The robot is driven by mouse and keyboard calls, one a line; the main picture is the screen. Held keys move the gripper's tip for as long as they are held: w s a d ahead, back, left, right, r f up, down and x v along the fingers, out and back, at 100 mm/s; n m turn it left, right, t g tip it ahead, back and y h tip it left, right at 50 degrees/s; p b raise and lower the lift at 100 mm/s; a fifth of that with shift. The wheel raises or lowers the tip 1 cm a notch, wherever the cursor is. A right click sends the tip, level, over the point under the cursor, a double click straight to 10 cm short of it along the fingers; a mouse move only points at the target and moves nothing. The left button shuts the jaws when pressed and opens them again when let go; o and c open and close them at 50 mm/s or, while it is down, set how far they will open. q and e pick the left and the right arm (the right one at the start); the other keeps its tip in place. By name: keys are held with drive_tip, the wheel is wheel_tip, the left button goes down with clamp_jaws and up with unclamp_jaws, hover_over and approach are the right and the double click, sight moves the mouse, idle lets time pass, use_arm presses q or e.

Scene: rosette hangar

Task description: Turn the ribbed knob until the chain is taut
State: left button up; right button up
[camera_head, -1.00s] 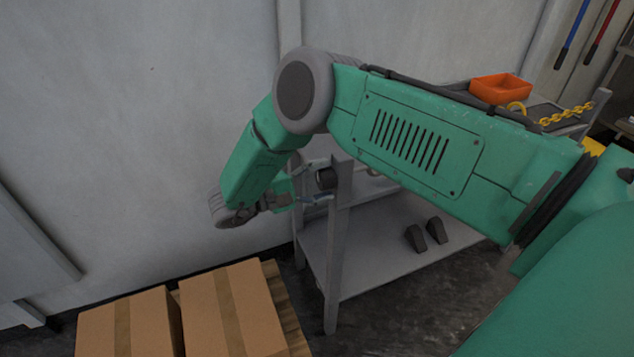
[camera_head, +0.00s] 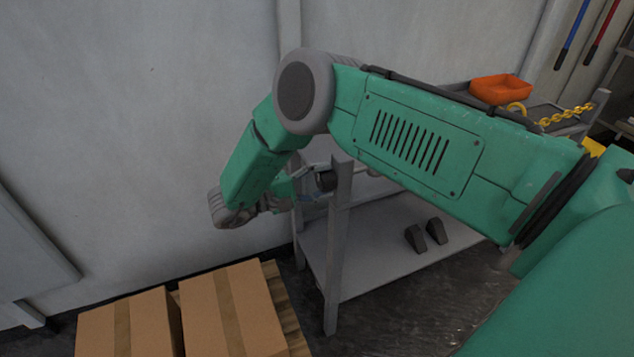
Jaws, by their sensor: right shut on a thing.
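The ribbed knob (camera_head: 326,181) is a dark, short cylinder at the left end of the grey cart, beside its corner post. My right gripper (camera_head: 316,187) reaches it from the left and is shut on it; the fingers are small and partly hidden. The yellow chain (camera_head: 566,116) shows at the far right of the cart top, with a yellow hook or ring (camera_head: 516,107) left of it. My right arm hides the middle of the cart top, so I cannot tell how taut the chain is overall. My left gripper is out of view.
An orange bin (camera_head: 500,89) stands at the cart's back edge. Two dark wedges (camera_head: 426,235) lie on the lower shelf (camera_head: 370,245). Cardboard boxes (camera_head: 150,325) on a pallet stand at the front left. A plain wall is close behind the gripper.

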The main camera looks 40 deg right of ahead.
drive_tip(key=m, duration=0.7)
drive_tip(key=shift+m, duration=0.4)
drive_tip(key=m, duration=0.4)
drive_tip(key=shift+m, duration=0.4)
drive_tip(key=m, duration=1.1)
drive_tip(key=shift+m+p, duration=0.3)
drive_tip(key=shift+p, duration=0.05)
drive_tip(key=m, duration=0.3)
